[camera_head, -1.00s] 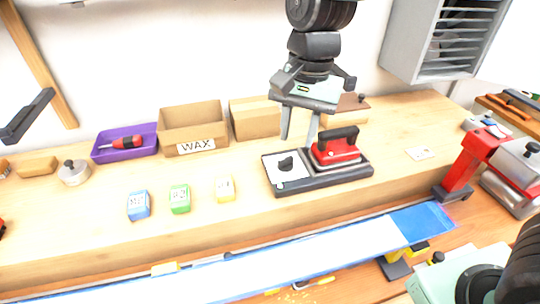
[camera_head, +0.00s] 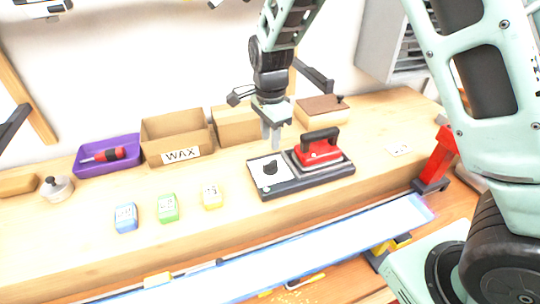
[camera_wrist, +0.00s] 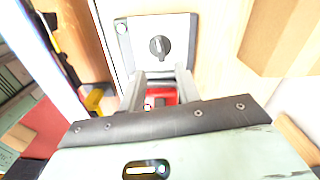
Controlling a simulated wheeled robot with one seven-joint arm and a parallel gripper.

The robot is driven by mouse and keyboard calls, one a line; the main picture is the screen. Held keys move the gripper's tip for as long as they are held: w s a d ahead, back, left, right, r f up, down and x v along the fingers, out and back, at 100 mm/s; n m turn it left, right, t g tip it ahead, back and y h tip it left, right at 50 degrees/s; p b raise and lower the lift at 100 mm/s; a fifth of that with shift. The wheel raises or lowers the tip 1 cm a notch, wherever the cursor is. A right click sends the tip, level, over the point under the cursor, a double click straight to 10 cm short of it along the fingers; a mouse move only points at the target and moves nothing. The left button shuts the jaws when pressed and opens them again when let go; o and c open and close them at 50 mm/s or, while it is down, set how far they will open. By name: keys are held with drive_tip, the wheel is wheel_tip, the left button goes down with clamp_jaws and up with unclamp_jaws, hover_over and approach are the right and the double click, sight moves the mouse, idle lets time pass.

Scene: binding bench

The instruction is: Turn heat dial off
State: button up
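The heat dial (camera_head: 270,168) is a black knob on a white plate (camera_head: 257,178) at the left end of a dark base. It also shows in the wrist view (camera_wrist: 159,46), its pale pointer line running roughly up and down. A small green spot (camera_wrist: 121,28) sits at the plate's corner. The red iron (camera_head: 319,153) with a black handle rests on the base's right part. My gripper (camera_head: 271,146) points down just behind and above the dial, apart from it. In the wrist view its two fingers (camera_wrist: 162,84) are apart with nothing held between them.
Behind stand an open cardboard box marked WAX (camera_head: 177,137), another box (camera_head: 235,126) and a brown-topped box (camera_head: 322,110). A purple tray (camera_head: 107,156) holds a screwdriver. Blue (camera_head: 126,217), green (camera_head: 168,208) and yellow (camera_head: 212,197) blocks lie left of the base, with clear bench between.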

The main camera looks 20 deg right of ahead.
sight(270, 162)
wheel_tip(270, 162, down, 8)
drive_tip(key=shift+r+p, duration=0.1)
drive_tip(key=shift+p, duration=0.5)
clamp_jaws()
